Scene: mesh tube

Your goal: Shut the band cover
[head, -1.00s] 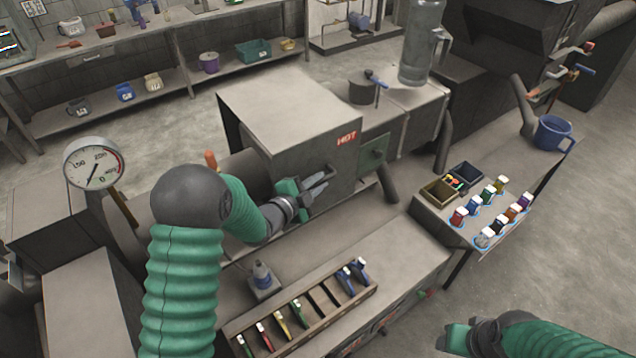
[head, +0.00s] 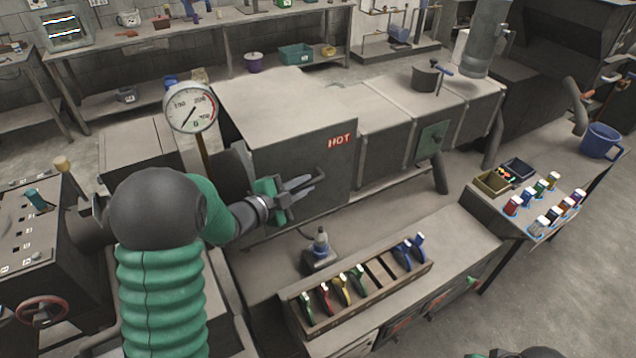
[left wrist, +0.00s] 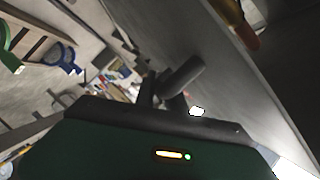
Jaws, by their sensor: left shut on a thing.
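The band cover (head: 300,150) is a large grey box marked HOT, set along the machine's barrel in the head view. My left gripper (head: 293,192) is at its front face, shut on the dark cover handle (head: 322,175). The fingers partly hide the handle. The left wrist view shows dark bars (left wrist: 180,75) close in front of the gripper, against a grey face. My right gripper (head: 510,353) shows only as a sliver at the bottom edge; its fingers cannot be made out.
A round gauge (head: 190,107) stands left of the cover. Grey barrel sections (head: 385,130) and a green panel (head: 432,143) lie right of it. Several small bottles (head: 545,205) stand at right.

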